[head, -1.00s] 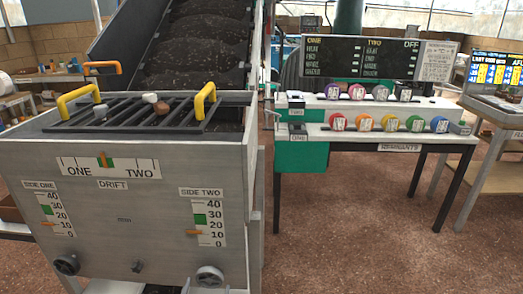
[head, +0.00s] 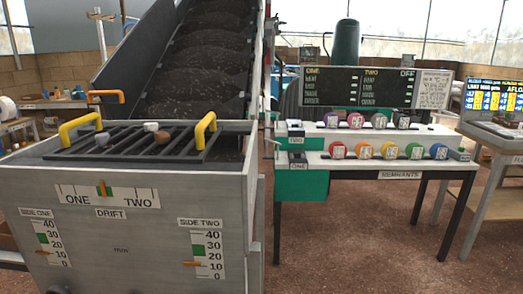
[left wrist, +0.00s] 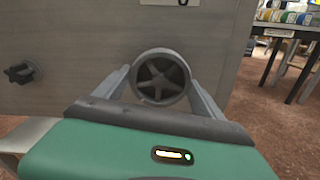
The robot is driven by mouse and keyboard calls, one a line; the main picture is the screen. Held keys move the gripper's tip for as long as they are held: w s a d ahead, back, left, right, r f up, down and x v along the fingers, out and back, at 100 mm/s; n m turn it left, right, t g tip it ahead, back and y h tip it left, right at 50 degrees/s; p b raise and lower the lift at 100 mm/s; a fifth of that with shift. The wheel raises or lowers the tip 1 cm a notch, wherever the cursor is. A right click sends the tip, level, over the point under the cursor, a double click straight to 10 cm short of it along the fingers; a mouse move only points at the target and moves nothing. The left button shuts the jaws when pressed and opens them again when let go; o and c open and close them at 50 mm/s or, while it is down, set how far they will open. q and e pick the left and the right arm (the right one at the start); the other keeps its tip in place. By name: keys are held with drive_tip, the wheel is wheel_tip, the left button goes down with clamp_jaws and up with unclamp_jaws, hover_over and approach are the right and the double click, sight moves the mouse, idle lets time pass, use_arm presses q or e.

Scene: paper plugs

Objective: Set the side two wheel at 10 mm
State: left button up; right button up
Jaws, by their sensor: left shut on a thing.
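The side two wheel (left wrist: 161,78) is a dark round handwheel with spokes on the grey hopper front in the left wrist view. My left gripper (left wrist: 160,82) has a finger on each side of its rim and is shut on it. The head view does not show this wheel or either gripper. The side two gauge (head: 208,255) there runs from 0 to 40, with a green band near 30. Its orange pointer (head: 193,264) sits close to the 10 mark; the small picture leaves the exact reading unclear.
The side one gauge (head: 49,243) and drift scale (head: 108,195) are on the same hopper front. A small dark knob (left wrist: 20,73) juts out left of the wheel. A bench with coloured remnants (head: 388,151) stands to the right, over open floor.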

use_arm(q)
drive_tip(key=c, duration=0.3)
drive_tip(key=shift+c, duration=0.2)
drive_tip(key=m+p, duration=0.4)
drive_tip(key=m, duration=0.4)
drive_tip(key=o, duration=1.4)
drive_tip(key=shift+s, duration=0.15)
